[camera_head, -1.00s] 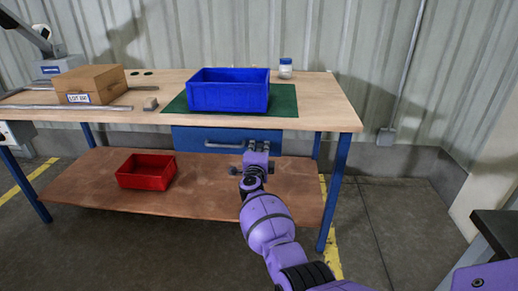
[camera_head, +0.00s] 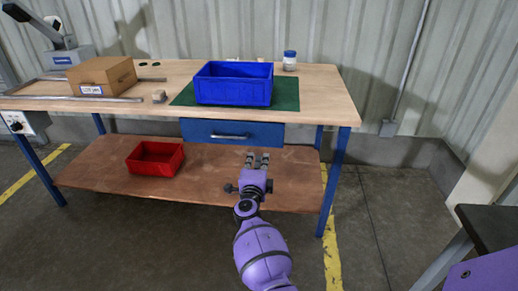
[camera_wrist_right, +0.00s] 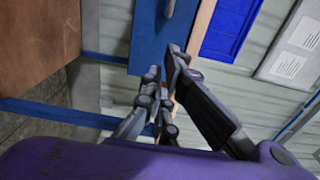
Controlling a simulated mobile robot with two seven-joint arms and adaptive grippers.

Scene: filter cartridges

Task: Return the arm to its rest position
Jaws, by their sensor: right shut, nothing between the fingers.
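My right arm is purple and reaches up from the bottom middle of the head view. Its right gripper (camera_head: 257,160) is in front of the bench, below the drawer (camera_head: 232,133) in the picture and over the lower shelf as seen from here. The right gripper is shut with nothing in it. In the right wrist view its dark fingers (camera_wrist_right: 163,68) show against the blue drawer front, with the blue bin (camera_wrist_right: 232,22) beyond. My left gripper is in no view.
The blue bin (camera_head: 233,90) stands on a green mat (camera_head: 287,95) on the bench, beside a jar (camera_head: 290,61). A cardboard box (camera_head: 102,76) stands on the left. A red bin (camera_head: 155,158) sits on the lower shelf (camera_head: 100,178). A dark tabletop (camera_head: 490,225) is at the right.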

